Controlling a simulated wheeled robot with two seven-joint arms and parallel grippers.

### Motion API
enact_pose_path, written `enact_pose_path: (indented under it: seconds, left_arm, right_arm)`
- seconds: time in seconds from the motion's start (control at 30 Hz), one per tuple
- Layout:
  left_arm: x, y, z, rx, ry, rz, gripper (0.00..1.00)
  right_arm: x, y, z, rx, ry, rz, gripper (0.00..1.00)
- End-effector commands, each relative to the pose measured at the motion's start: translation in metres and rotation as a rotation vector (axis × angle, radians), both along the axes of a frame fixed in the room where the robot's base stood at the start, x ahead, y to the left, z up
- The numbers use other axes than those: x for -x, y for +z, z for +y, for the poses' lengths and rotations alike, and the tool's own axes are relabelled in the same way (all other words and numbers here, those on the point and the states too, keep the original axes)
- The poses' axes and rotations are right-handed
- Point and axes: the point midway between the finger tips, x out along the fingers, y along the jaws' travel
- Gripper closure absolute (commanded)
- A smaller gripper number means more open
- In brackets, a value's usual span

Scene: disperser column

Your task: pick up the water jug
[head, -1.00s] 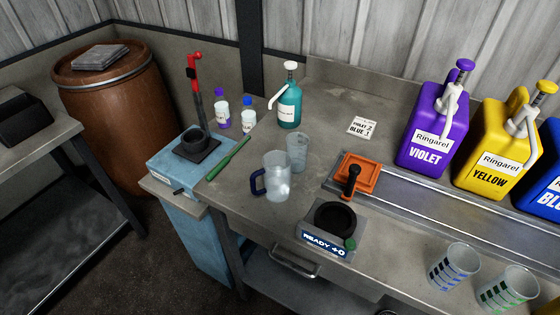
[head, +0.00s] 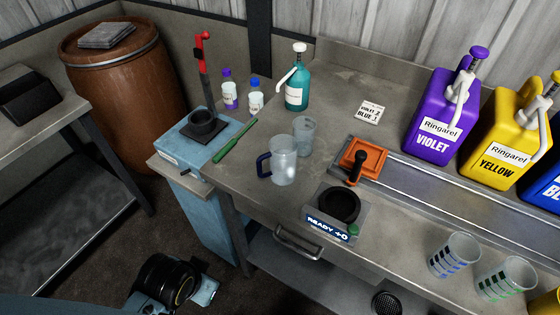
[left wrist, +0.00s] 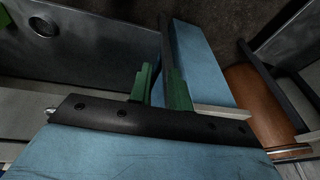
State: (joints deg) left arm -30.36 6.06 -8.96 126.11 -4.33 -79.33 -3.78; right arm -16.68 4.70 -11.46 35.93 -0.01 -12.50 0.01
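The water jug (head: 283,162) is clear with a dark blue handle on its left side. It stands upright on the grey workbench, left of the black round scale and in front of a clear beaker (head: 305,135). My left arm shows at the bottom left of the head view, below the bench front and well apart from the jug; its fingers are not clear there. In the left wrist view my left gripper (left wrist: 158,88) has two green fingers standing apart with nothing between them. The jug is not seen in that view. My right gripper is not in view.
A green tool (head: 234,141) lies left of the jug, by a blue stirrer stand (head: 180,150) with a red-topped post. A teal pump bottle (head: 297,85) stands behind. An orange tray (head: 366,158) and the scale (head: 338,205) sit to the right. A drawer handle (head: 298,243) juts from the front.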

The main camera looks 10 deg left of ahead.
Motion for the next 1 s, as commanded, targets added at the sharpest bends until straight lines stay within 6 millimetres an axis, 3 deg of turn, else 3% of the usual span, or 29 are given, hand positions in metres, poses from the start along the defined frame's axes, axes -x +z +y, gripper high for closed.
enact_pose_path:
  seconds: [0.03, 0.1, 0.37, 0.53, 0.67, 0.8, 1.0]
  left_arm:
    - [-0.002, 0.018, 0.000, -0.042, -0.040, -0.018, 0.81]
    - [-0.005, 0.029, 0.002, -0.130, -0.117, -0.025, 0.81]
    - [-0.024, 0.041, 0.003, -0.481, -0.423, -0.024, 0.81]
    - [-0.049, 0.051, -0.010, -0.824, -0.726, 0.013, 0.81]
    - [-0.075, 0.070, -0.037, -1.194, -1.024, 0.076, 0.81]
    - [-0.098, 0.101, -0.079, -1.595, -1.284, 0.173, 0.81]
    - [-0.111, 0.136, -0.130, -2.002, -1.454, 0.308, 0.81]
  right_arm:
    - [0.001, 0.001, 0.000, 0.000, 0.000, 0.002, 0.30]
    - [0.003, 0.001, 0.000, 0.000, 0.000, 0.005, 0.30]
    - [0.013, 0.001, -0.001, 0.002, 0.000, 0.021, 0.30]
    - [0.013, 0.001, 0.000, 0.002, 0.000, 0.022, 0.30]
    - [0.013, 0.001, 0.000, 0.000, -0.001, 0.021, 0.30]
    - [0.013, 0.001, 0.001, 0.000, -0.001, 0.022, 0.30]
    - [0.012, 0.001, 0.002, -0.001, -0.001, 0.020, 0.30]
